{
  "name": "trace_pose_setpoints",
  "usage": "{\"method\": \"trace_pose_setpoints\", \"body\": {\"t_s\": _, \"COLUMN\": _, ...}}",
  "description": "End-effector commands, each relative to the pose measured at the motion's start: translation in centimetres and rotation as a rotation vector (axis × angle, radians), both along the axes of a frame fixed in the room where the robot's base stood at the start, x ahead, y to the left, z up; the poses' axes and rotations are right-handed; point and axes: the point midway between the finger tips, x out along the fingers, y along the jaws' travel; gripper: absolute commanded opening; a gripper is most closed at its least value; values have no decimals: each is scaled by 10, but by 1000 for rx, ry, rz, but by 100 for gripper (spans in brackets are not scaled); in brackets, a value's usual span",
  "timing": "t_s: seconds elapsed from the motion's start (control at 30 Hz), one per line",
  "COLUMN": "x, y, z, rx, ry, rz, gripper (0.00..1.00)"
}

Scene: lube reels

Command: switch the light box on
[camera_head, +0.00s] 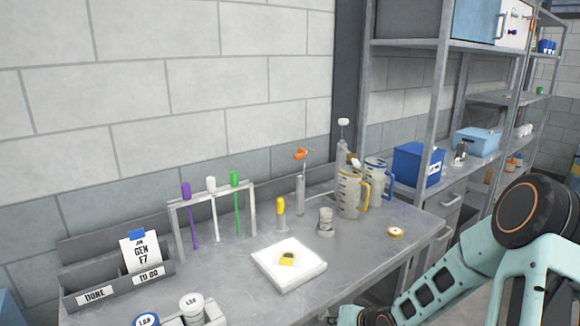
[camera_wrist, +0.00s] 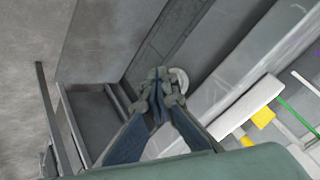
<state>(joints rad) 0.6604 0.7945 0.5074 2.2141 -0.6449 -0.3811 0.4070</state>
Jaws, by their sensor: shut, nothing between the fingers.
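The light box appears to be the white, flat, square slab (camera_head: 290,262) on the steel bench in the head view. A pale, round thing (camera_wrist: 180,76) shows just past the fingertips. A white slab (camera_wrist: 247,105) beside yellow parts lies to the right, apart from the fingers. The head view does not show my fingers clearly.
A rack (camera_head: 212,192) with purple, white and green rods stands behind. Measuring jugs (camera_head: 349,192), an orange-topped pump (camera_head: 300,185) and a grey canister (camera_head: 325,221) stand to the right. Labelled trays (camera_head: 118,285) and tins (camera_head: 191,306) are at the left. Bare bench lies around the slab.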

Motion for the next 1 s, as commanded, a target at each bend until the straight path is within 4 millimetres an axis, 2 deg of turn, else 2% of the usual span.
{"method": "trace_pose_setpoints", "body": {"t_s": 0.03, "x": 7, "y": 6, "z": 6, "rx": 6, "ry": -22, "rz": 7, "gripper": 0}}
{"method": "trace_pose_setpoints", "body": {"t_s": 0.47, "x": 4, "y": 3, "z": 7, "rx": 6, "ry": -22, "rz": 8, "gripper": 0}}
{"method": "trace_pose_setpoints", "body": {"t_s": 1.0, "x": -41, "y": -30, "z": 4, "rx": 3, "ry": -10, "rz": 3, "gripper": 0}}
